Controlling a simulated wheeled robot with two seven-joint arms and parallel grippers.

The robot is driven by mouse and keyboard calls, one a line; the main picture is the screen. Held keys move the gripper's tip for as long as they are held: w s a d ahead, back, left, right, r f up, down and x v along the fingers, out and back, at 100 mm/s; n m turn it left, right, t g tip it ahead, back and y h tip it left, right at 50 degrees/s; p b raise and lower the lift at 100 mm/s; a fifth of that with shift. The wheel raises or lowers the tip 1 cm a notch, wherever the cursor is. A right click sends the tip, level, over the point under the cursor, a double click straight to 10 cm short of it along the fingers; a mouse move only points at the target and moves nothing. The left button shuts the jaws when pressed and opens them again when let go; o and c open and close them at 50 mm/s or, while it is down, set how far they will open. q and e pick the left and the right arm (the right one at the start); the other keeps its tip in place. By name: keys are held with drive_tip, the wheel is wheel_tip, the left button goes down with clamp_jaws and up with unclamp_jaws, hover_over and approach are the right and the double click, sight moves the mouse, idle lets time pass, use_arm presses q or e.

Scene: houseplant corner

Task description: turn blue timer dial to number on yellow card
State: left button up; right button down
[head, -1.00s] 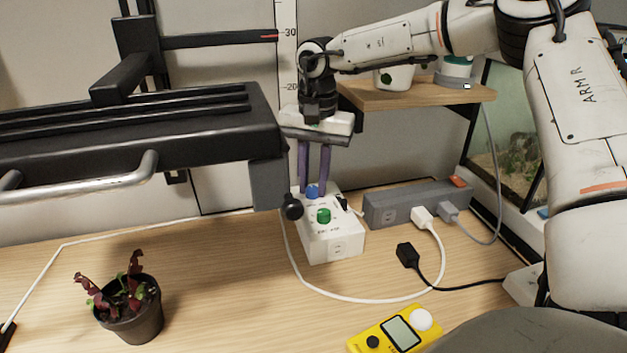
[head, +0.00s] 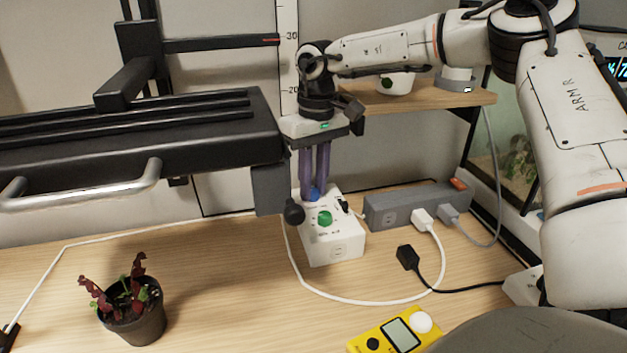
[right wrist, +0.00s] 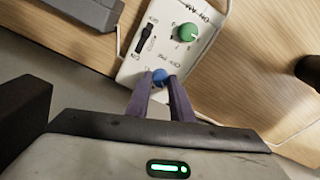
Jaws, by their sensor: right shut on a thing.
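The white timer box (head: 338,245) stands on the wooden table, with a blue dial (head: 315,192) at its far end and a green dial (head: 325,218) nearer. My right gripper (head: 314,194) points down from above and is shut on the blue dial. In the right wrist view its two purple fingertips (right wrist: 160,82) sit on either side of the blue dial (right wrist: 160,75), and the green dial (right wrist: 187,32) is clear of them. The blue dial's pointer and scale are mostly hidden or too small to read. I see no yellow card. My left gripper is out of view.
A potted plant (head: 135,310) and a yellow meter (head: 385,335) are nearer.

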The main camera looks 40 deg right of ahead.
sight(315, 188)
drive_tip(key=shift+r+n+p, duration=0.1)
drive_tip(key=shift+n+p, duration=0.4)
drive_tip(key=shift+n, duration=0.6)
drive_tip(key=c, duration=1.6)
unclamp_jaws()
drive_tip(key=shift+o, duration=0.2)
wheel_tip(315, 188, up, 10)
drive_tip(key=p, duration=0.2)
drive_tip(key=shift+d, duration=0.25)
